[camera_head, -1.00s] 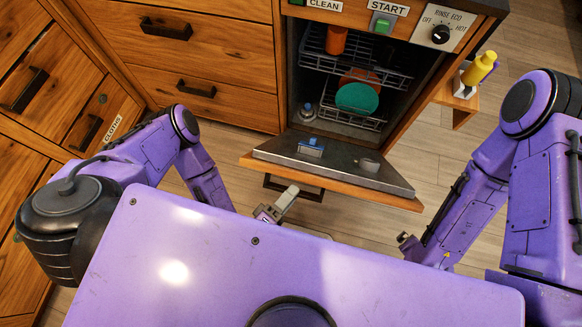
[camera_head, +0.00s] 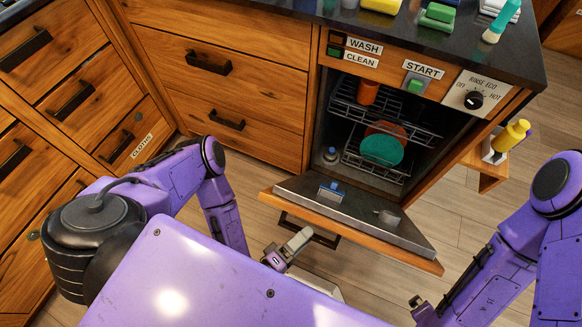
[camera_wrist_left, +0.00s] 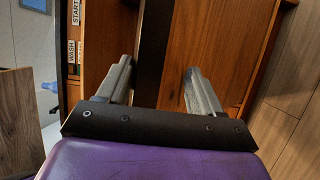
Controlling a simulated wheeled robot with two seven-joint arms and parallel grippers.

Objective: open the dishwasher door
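The dishwasher door (camera_head: 355,217) is folded down, its inner face turned up, and the cavity stands open. Its dark handle (camera_head: 325,238) shows under the door's outer edge. My left gripper (camera_head: 290,247) is just in front of the door, close to the handle. In the left wrist view its two fingers (camera_wrist_left: 158,82) are spread apart, with a dark bar (camera_wrist_left: 152,50), apparently the handle, showing between them. I see no finger closed on it. My right gripper (camera_head: 422,308) is low at the right, away from the door; its finger opening is not clear.
Racks (camera_head: 395,130) inside hold an orange cup (camera_head: 367,92) and a green plate (camera_head: 382,149). The counter (camera_head: 300,8) above carries sponges and a brush. A yellow bottle (camera_head: 512,134) stands on a side shelf at right. Wooden drawers (camera_head: 220,62) are at left. Floor is clear beside the door.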

